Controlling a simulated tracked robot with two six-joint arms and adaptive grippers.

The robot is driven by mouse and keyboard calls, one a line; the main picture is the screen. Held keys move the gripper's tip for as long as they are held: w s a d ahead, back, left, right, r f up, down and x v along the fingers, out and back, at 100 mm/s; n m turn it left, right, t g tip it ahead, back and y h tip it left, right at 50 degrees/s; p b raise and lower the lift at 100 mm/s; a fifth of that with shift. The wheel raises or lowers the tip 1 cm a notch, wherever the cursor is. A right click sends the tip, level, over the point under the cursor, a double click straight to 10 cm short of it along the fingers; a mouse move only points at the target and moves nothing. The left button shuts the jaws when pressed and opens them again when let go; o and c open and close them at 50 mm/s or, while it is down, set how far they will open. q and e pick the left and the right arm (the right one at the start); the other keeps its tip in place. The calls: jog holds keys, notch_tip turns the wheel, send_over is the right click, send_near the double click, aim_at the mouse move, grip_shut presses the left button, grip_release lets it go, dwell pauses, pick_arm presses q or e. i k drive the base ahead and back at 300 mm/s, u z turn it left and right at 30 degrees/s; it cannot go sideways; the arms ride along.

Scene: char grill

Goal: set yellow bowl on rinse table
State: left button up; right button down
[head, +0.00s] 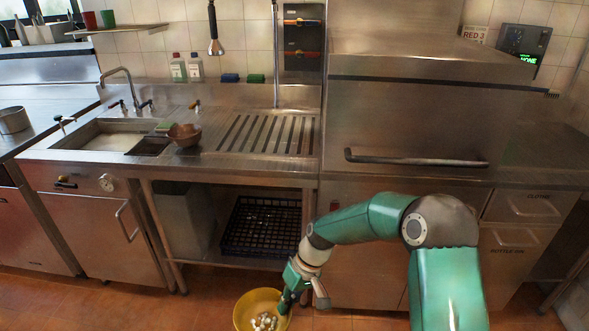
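The yellow bowl (240,312) is at the bottom of the head view, partly cut off by the frame edge, with several small pale pieces inside. My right gripper (296,297) reaches down at the bowl's right side. One finger overlaps the rim; whether it grips the rim or only stands in front of it is unclear. The rinse table (238,169) is the steel counter behind, with a sink at left and a slotted drainboard at right. My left gripper is not in view.
A brown bowl (184,135) stands on the rinse table between sink and drainboard. A black crate (262,227) sits on the shelf below. A faucet (124,80) rises behind the sink. A hood-type machine with a bar handle (415,161) stands at right. The drainboard is clear.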

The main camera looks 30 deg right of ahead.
aim_at(269, 131)
jog(key=z, duration=0.1)
jog(key=i, duration=1)
